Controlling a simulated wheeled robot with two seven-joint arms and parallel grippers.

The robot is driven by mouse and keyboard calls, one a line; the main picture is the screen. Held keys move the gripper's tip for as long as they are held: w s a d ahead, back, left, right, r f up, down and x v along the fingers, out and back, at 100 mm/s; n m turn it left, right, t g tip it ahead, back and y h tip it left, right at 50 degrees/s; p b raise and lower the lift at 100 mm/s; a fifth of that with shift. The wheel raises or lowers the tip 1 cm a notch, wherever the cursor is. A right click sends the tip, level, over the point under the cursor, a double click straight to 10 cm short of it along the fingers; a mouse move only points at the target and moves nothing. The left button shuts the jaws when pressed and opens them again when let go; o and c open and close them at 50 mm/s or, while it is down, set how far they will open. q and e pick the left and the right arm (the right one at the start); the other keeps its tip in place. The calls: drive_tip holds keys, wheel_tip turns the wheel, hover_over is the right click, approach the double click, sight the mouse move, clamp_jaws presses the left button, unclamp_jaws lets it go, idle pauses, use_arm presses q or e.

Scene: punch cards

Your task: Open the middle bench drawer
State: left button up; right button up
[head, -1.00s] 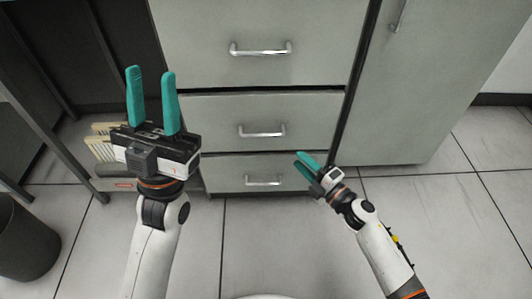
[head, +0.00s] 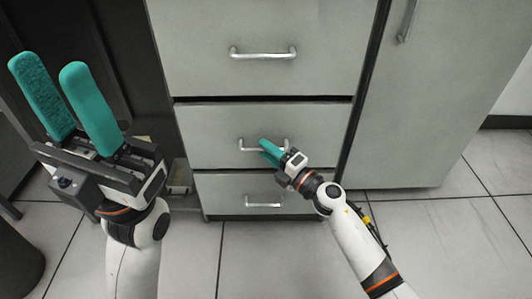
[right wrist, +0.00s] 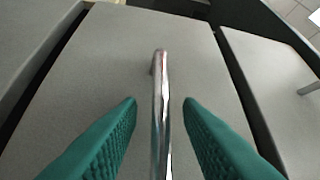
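The middle drawer (head: 215,135) is a flat grey front with a silver bar handle (head: 248,149), and it looks shut. My right gripper (head: 265,147) is at this handle. In the right wrist view the handle (right wrist: 161,110) stands between the two teal fingers of my right gripper (right wrist: 160,115), with a gap on each side. The fingers are open. My left gripper (head: 60,85) is raised at the left with its two teal fingers apart and nothing between them.
The top drawer handle (head: 263,53) is above and the bottom drawer handle (head: 264,202) below. A grey cabinet door (head: 430,110) stands to the right. A dark bin (head: 18,250) is at the lower left. The tiled floor (head: 265,255) in front is clear.

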drive_tip(key=shift+w+a+r, duration=0.1)
drive_tip(key=shift+w+a, duration=0.3)
clamp_jaws()
drive_tip(key=shift+s, duration=0.15)
